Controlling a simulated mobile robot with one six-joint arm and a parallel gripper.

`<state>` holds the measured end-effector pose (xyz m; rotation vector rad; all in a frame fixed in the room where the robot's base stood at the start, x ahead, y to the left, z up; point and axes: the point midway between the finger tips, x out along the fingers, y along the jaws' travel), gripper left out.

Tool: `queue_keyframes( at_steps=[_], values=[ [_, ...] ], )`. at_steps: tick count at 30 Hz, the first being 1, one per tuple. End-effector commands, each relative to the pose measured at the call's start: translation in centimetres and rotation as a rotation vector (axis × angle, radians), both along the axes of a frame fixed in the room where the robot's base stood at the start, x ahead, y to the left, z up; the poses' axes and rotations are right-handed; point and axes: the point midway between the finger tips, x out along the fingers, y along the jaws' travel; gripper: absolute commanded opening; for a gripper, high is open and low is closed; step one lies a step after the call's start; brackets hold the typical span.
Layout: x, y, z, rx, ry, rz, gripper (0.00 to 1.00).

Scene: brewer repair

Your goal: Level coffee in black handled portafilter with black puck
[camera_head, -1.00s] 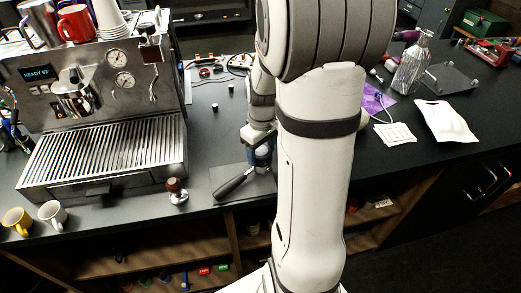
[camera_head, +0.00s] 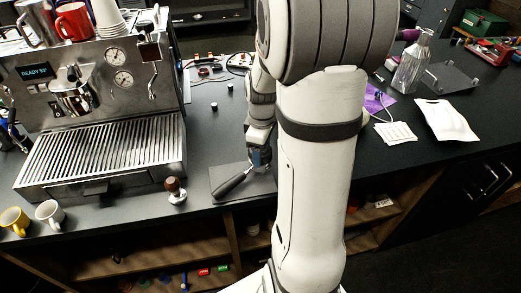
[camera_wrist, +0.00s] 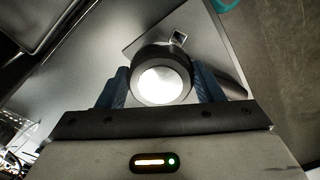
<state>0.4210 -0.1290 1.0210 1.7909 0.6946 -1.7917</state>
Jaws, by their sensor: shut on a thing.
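The black puck (camera_wrist: 138,62) is between the blue fingers of my gripper (camera_wrist: 160,86) in the wrist view, with a bright round top facing the camera. My gripper is shut on it. In the head view my gripper (camera_head: 260,158) is low over the dark mat, partly hidden by my arm. The portafilter's black handle (camera_head: 233,185) points to the lower left across the mat; in the wrist view the handle (camera_wrist: 234,87) shows at the right. The basket and coffee are hidden under the puck and gripper, so I cannot tell how the puck sits in it.
The dark mat (camera_head: 222,176) lies at the counter's front edge. A tamper (camera_head: 175,188) stands to its left, before the espresso machine (camera_head: 105,150). Two mugs (camera_head: 50,213) stand at the far left. A glass bottle (camera_head: 411,65) and a white tray (camera_head: 445,120) are right of my arm.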

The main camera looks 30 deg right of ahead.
Motion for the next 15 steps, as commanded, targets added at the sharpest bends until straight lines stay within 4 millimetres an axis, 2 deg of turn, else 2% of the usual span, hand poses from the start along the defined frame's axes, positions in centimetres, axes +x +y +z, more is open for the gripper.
queue_keyframes(
  at_steps=[8, 15],
  values=[
    [0.06, -0.02, -0.01, 0.0, 0.0, 0.158, 0.24],
    [0.08, -0.02, 0.02, 0.0, 0.0, 0.158, 0.24]
  ],
)
